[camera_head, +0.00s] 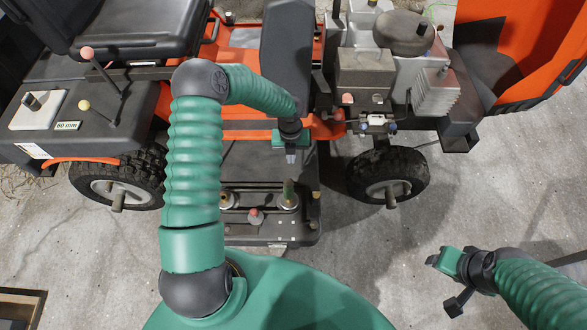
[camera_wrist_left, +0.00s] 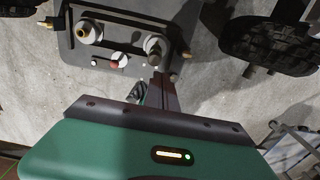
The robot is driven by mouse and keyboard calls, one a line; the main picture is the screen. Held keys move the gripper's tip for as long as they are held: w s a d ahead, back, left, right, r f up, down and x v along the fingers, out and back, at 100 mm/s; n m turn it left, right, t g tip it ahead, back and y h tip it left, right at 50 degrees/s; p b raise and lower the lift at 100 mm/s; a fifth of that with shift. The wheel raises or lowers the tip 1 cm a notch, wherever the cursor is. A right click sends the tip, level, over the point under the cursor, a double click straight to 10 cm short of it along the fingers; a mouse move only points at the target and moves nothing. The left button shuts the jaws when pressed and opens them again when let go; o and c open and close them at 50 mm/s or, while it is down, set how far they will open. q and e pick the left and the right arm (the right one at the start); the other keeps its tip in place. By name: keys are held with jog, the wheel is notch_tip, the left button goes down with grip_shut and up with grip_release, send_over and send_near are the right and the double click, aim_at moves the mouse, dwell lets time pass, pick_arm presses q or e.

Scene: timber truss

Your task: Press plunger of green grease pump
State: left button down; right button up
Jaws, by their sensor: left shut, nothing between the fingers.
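No part can be clearly made out as the green grease pump or its plunger. A small dull-green upright piece (camera_head: 288,188) stands at the right round hub of the black mower deck (camera_head: 268,231); it may belong to the pump. My left gripper (camera_head: 291,156) is shut and empty, pointing down above the deck, apart from that piece as far as I can tell. In the left wrist view its narrow fingers (camera_wrist_left: 161,88) show in front of the deck's lower edge, below the right hub (camera_wrist_left: 155,46). My right gripper (camera_head: 440,260) is off at the lower right, over bare floor.
An orange ride-on mower fills the back, with a black seat (camera_head: 140,25) and grey engine (camera_head: 400,65). Wheels (camera_head: 118,182) and (camera_head: 387,180) flank the deck. Concrete floor (camera_head: 400,230) is clear at right.

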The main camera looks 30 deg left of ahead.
aim_at(288, 185)
pick_arm(q)
notch_tip(288, 185, down, 13)
jog(key=b, duration=0.4)
jog(key=shift+w+b, duration=0.1)
jog(key=shift+b, duration=0.3)
jog(key=shift+d+f, duration=0.1)
jog(key=shift+f, duration=0.1)
notch_tip(288, 185, down, 3)
jog(key=shift+r+b, duration=0.1)
jog(key=shift+b, duration=0.55)
jog(key=shift+s, duration=0.2)
